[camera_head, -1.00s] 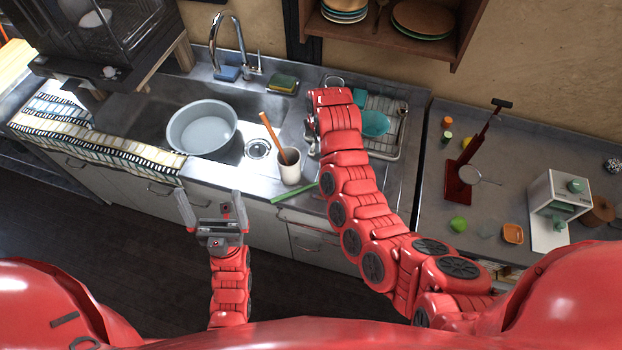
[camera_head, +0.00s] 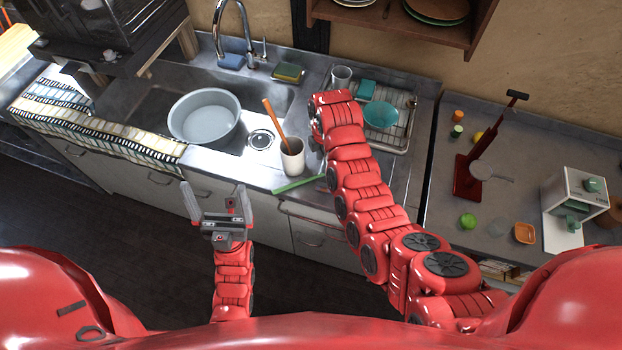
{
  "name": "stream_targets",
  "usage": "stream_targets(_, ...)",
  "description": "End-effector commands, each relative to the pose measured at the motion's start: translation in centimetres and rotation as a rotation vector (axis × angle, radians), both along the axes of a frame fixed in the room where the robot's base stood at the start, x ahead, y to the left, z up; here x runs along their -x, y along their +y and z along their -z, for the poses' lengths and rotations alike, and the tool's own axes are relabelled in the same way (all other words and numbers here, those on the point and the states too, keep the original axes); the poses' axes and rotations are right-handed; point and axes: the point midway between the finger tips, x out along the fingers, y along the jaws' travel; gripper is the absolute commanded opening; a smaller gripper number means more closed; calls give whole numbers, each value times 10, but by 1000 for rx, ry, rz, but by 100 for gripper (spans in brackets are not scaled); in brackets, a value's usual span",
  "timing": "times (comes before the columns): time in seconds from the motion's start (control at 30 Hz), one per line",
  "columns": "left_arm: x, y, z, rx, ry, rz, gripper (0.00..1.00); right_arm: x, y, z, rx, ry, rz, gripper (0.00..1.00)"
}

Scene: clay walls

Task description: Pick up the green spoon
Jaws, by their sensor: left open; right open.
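A long thin green utensil, which looks like the green spoon (camera_head: 298,184), lies at the front edge of the sink counter, in front of a white cup (camera_head: 293,165). Its right end is close to my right arm; I cannot make out its bowl. My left gripper (camera_head: 214,188) is open and empty, in front of the cabinet doors, to the left of the green utensil. My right arm reaches over the counter to the right of the cup. My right gripper (camera_head: 317,132) is mostly hidden behind its own wrist, with only grey parts showing; I see nothing held in it.
A grey basin (camera_head: 204,118) sits in the sink. A dish rack (camera_head: 405,125) with a teal bowl (camera_head: 381,115) stands behind my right arm. A faucet (camera_head: 235,40) rises at the back. The right counter holds a red stand (camera_head: 467,180) and a white machine (camera_head: 575,200).

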Motion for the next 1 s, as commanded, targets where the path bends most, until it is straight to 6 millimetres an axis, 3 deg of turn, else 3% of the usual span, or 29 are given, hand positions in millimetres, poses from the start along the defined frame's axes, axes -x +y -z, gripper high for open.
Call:
stream_targets(0.23, 0, 0, -12, 0, 1, 0, 100, 1, -1, 9, 1, 2, 2, 48)
stream_targets(0.43, 0, 0, -29, 0, 1, 0, 100, 3, -1, 30, 2, 3, 0, 48)
stream_targets(0.7, 0, 0, -32, 0, 1, 0, 100, 1, -1, 52, 1, -1, 3, 48)
stream_targets(1.0, 0, 0, -32, 0, 1, 0, 100, 1, -1, 56, 0, -1, 4, 48)
